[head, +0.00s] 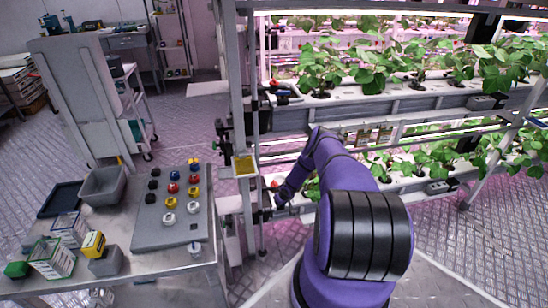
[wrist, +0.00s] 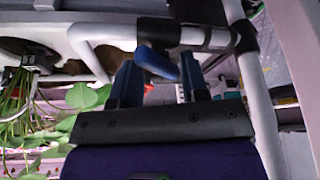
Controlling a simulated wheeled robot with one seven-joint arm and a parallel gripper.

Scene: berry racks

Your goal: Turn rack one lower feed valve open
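In the wrist view a blue lever handle (wrist: 157,63) hangs from a black valve fitting (wrist: 160,33) on a white feed pipe (wrist: 108,33). My gripper (wrist: 160,60) is open, with one dark blue finger on each side of the lever. I see gaps between the lever and both fingers; contact cannot be made out. In the head view my purple arm reaches down to the near end of the lower rack shelf, and my gripper (head: 279,197) is small there. The lower valve is not clear in that view. The lever's far side is hidden.
A rack post (head: 243,130) and pipes stand close left of my gripper. Strawberry plants (head: 375,70) fill the upper shelf (head: 425,101); leaves (wrist: 85,98) hang near my gripper's left. A metal table (head: 150,270) with a grey button panel (head: 150,232) stands at left.

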